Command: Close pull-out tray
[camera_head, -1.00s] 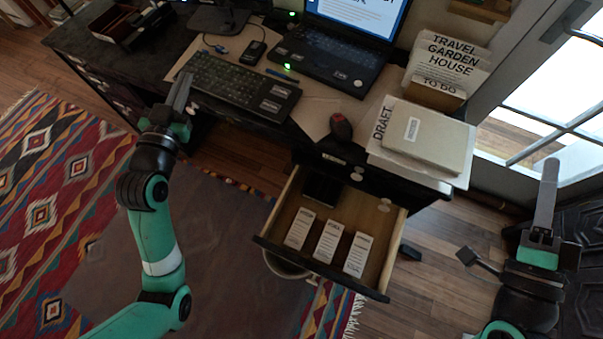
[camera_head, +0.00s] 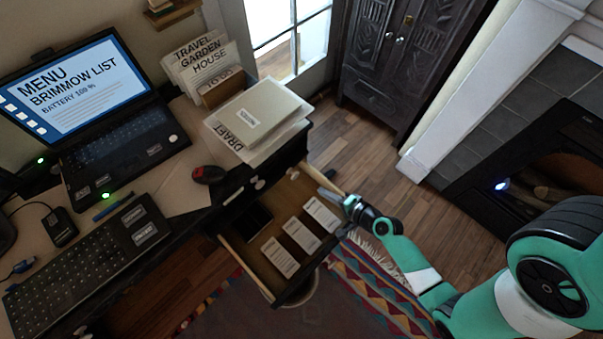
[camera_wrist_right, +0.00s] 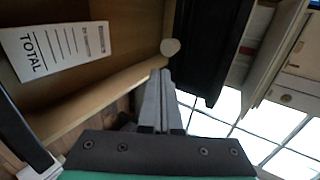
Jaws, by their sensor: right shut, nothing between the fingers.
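The pull-out tray (camera_head: 262,271) is an open wooden drawer with a dark front, sticking out from under the desk. Several white labelled cards (camera_head: 301,236) lie inside it, with a dark flat item at the back. My right gripper (camera_head: 330,191) is at the tray's right side wall, near its front corner. In the right wrist view the fingers (camera_wrist_right: 161,92) are together with nothing between them, beside the pale wooden wall (camera_wrist_right: 105,93). A card marked TOTAL (camera_wrist_right: 58,48) shows inside. I cannot tell whether the fingers touch the wall. My left gripper is out of view.
The desk above holds a laptop (camera_head: 110,135), a keyboard (camera_head: 85,260), a red-and-black mouse (camera_head: 208,174) and papers with a book (camera_head: 255,115). A dark carved cabinet (camera_head: 395,60) and a fireplace (camera_head: 545,165) stand to the right. Wooden floor (camera_head: 345,145) is clear between.

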